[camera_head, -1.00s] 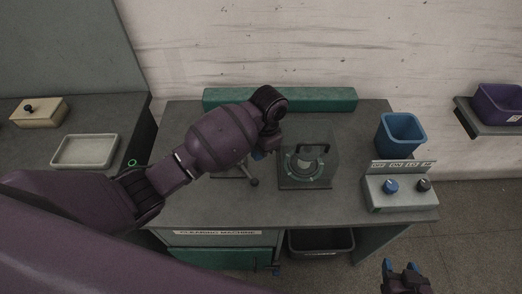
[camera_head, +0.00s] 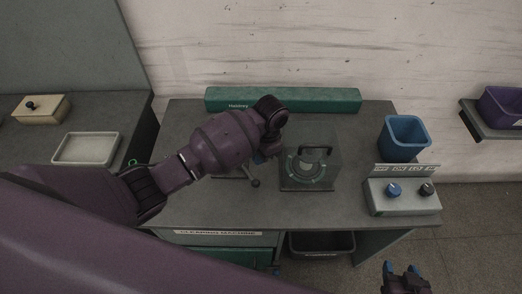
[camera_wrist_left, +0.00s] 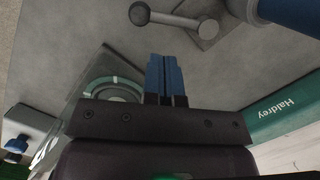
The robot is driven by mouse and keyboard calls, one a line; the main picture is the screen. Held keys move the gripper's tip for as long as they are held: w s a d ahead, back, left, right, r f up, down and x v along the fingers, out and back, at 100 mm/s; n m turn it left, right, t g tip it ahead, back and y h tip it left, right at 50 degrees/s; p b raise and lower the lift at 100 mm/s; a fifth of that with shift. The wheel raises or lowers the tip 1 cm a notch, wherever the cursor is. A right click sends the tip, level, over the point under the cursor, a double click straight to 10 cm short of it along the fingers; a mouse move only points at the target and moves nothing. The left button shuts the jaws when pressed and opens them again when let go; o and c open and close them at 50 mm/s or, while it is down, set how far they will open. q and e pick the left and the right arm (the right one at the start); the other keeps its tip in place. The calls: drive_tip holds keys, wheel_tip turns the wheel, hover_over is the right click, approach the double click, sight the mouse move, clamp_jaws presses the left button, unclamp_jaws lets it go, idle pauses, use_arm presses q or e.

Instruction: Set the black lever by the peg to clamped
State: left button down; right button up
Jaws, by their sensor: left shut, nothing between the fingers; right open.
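The lever (camera_wrist_left: 175,20) shows in the left wrist view as a grey bar with a dark ball knob, pivoting on a square grey plate. In the head view its ball end (camera_head: 254,183) shows left of the clear-covered unit, with the rest partly behind my arm. A dark blue cylinder on a grey round base (camera_wrist_left: 285,12), possibly the peg, is cut off at the wrist view's upper right. My left gripper (camera_wrist_left: 165,62) is shut and empty, apart from the lever; its blue tips (camera_head: 260,158) are mostly hidden in the head view. My right gripper (camera_head: 401,267) is open and empty.
A clear-covered unit with a black handle (camera_head: 312,168) stands right of the lever. A long green box (camera_head: 300,100) lies along the back. A blue bin (camera_head: 405,140) and a control box with two knobs (camera_head: 400,203) are at the right. The front middle bench top is clear.

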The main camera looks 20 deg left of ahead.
sight(249, 174)
use_arm(q)
drive_tip(key=x, duration=0.5)
drive_tip(key=shift+f, duration=0.3)
